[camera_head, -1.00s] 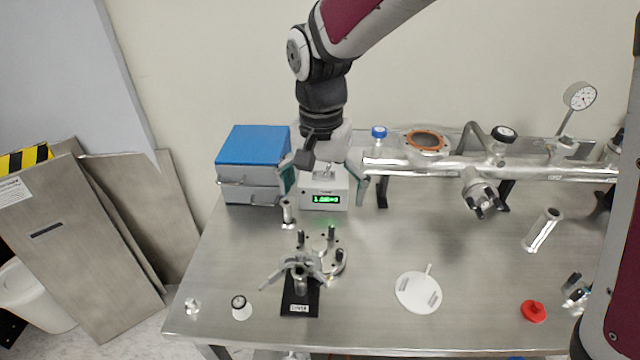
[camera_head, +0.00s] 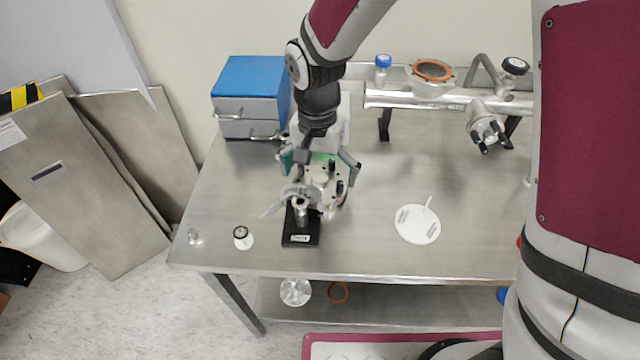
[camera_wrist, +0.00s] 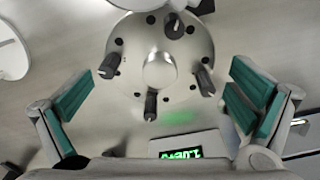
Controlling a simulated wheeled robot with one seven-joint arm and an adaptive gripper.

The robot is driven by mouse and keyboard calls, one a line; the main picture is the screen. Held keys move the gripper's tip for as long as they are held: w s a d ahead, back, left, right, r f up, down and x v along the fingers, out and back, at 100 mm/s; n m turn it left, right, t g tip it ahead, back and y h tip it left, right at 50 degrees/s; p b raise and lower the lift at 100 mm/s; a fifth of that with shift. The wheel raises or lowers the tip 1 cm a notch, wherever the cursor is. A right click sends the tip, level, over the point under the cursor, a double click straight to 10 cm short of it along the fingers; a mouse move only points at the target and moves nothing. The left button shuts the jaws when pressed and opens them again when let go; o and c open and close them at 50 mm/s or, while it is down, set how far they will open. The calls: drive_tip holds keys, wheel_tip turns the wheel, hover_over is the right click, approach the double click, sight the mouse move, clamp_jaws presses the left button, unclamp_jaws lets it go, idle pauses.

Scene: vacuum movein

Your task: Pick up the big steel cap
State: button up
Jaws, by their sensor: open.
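The big steel cap (camera_head: 320,181) is a round steel disc with several black knobs around its rim, standing on the table behind the black stand. In the wrist view the cap (camera_wrist: 150,42) shows from above, with a raised round boss in its middle. My gripper (camera_head: 318,163) is open and points down over the cap. In the wrist view the green-padded fingers of my gripper (camera_wrist: 165,97) are spread to the left and right of the cap, apart from it. My arm and gripper hide part of the cap in the head view.
A black stand (camera_head: 301,238) with a steel clamp-like part is just in front of the cap. A box with a green display (camera_wrist: 182,153) is close behind it. A blue-topped box (camera_head: 250,78) stands back left, a steel tube (camera_head: 445,99) back right. A white disc (camera_head: 417,225) lies right.

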drive_tip(key=shift+f, duration=1.2)
drive_tip(key=shift+r, duration=0.1)
drive_tip(key=c, duration=1)
